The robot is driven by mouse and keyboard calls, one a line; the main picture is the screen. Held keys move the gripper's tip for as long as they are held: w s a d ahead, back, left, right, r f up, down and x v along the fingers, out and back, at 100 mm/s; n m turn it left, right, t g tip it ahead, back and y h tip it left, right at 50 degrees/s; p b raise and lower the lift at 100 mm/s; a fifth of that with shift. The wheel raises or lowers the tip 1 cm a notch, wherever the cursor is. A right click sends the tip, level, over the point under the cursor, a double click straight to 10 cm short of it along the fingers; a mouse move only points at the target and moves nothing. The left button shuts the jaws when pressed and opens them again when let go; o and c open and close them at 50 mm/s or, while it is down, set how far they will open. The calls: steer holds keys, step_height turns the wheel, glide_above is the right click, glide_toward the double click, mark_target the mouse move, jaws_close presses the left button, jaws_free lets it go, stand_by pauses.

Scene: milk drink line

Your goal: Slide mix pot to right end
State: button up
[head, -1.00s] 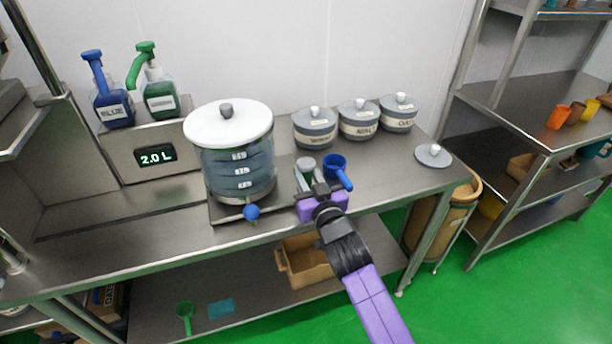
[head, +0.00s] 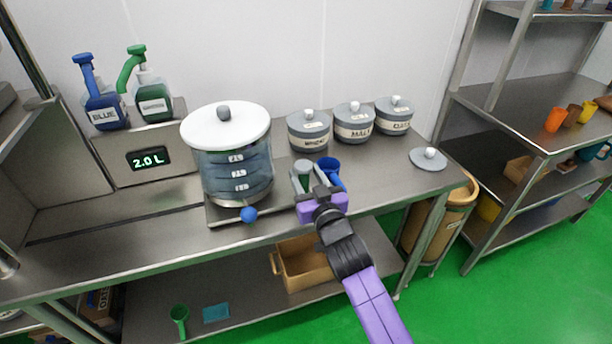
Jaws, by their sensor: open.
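The mix pot (head: 235,172) is a clear, graduated vessel with a white lid (head: 225,127) and a grey knob. It stands upright on a flat metal base, left of centre on the steel bench in the head view. A blue ball knob (head: 249,214) sticks out at the front of the base. My gripper (head: 316,182) is open just right of the pot, apart from it. A blue cup (head: 329,170) is right behind the gripper and partly hidden by it. A small grey-and-green item also shows at the fingers; I cannot tell its shape.
Several lidded grey jars (head: 354,122) stand along the wall. A loose grey lid (head: 429,159) lies at the bench's right end. Blue (head: 103,108) and green (head: 153,100) pump bottles stand above the 2.0 L display (head: 150,158). The bench's front right is mostly clear.

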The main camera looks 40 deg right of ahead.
steer(key=shift+s+a, duration=0.1)
steer(key=b+v, duration=0.1)
steer(key=v, duration=0.5)
steer(key=shift+s+f, duration=0.1)
steer(key=shift+s, duration=0.2)
steer(key=shift+s+a, duration=0.2)
steer(key=shift+s, duration=0.3)
steer(key=s+a+f+n+y, duration=0.1)
steer(key=s+a, duration=0.3)
steer(key=s, duration=0.8)
steer(key=s+a+n+g+y, duration=0.1)
steer(key=s+a, duration=0.4)
steer(key=s, duration=0.7)
steer(key=s+a+f+n+g+y, duration=0.1)
steer(key=s+a+y, duration=0.2)
steer(key=s, duration=0.9)
steer(key=shift+a+f+n+y, duration=0.3)
steer(key=shift+a, duration=0.6)
